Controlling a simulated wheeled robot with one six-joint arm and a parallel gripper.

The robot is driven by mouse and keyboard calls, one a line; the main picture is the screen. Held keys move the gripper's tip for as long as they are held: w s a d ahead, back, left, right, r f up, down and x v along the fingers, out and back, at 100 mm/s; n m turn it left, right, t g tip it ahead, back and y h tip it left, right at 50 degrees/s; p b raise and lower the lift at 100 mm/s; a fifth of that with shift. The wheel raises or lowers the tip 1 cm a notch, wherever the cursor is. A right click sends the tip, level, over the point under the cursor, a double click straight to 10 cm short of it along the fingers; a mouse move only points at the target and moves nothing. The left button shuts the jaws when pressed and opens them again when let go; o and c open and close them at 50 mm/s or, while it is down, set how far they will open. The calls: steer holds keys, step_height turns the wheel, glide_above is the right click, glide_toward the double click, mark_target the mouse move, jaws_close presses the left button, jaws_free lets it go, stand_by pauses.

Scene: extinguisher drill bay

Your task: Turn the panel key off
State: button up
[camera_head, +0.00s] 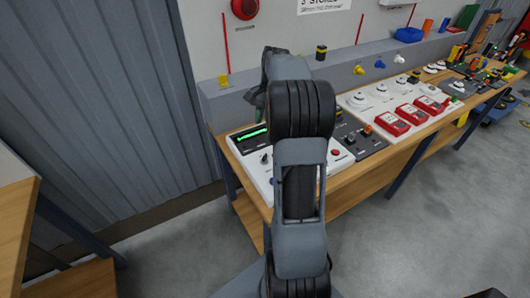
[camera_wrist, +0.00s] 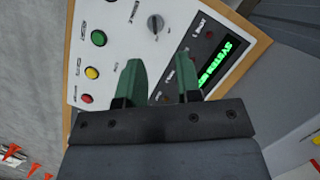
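The white alarm panel (camera_head: 250,179) lies at the near left end of the workbench, and it fills the upper middle of the wrist view (camera_wrist: 130,40). It has a lit green display (camera_wrist: 217,62) whose text begins "SYSTEM". A dark round key switch or knob (camera_wrist: 155,23) stands on the white face; a small dark knob (camera_head: 264,158) also shows in the head view. I cannot read its setting. My gripper (camera_wrist: 160,70) has two green fingers spread apart with nothing between them. It is over the panel, with the key switch beyond the fingertips. My arm hides part of the panel in the head view.
Green (camera_wrist: 99,38), yellow (camera_wrist: 92,73) and red (camera_wrist: 87,98) buttons line one side of the panel. Red call-point boxes (camera_head: 411,113) and other devices fill the bench to the right. A grey ledge (camera_head: 225,103) runs behind. Floor in front is clear.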

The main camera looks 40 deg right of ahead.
mark_target(265, 155)
steer(key=shift+m+y, duration=0.4)
steer(key=shift+m, duration=0.2)
steer(key=f, duration=0.4)
steer(key=s+a+f, duration=0.1)
steer(key=f, duration=0.4)
steer(key=s+f+p, duration=0.1)
steer(key=f, duration=0.3)
steer(key=shift+a+f, duration=0.3)
steer(key=shift+f, duration=0.05)
steer(key=shift+c, duration=0.5)
jaws_close()
